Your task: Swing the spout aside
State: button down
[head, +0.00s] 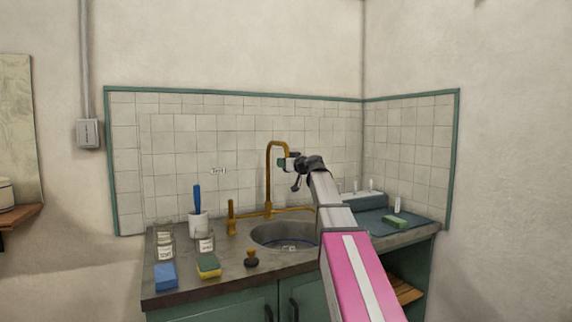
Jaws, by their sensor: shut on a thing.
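The brass spout (268,172) rises from the tap base behind the round sink (268,237) and bends over at the top to the right. Its downturned end is at my gripper (284,162). My gripper is shut on the spout near that end, in front of the tiled wall. The fingertips are small in the head view, and the wrist partly hides the exact grip. My arm reaches in from the lower right and covers the right edge of the sink.
Left of the sink stand a brass upright (231,217), a white cup (198,224) with a blue-handled brush, and labelled jars (165,245). A blue sponge (165,275), a yellow-green sponge (208,266) and a dark stopper (251,257) lie in front. A green block (394,221) lies right.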

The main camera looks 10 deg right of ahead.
jog(key=a+m+h, duration=0.1)
jog(key=a, duration=1.2)
jog(key=shift+w+a+t+h, duration=0.25)
jog(key=shift+w+t+h, duration=0.05)
jog(key=shift+w+t, duration=0.15)
jog(key=c, duration=0.8)
grip_release()
jog(key=v, duration=1.1)
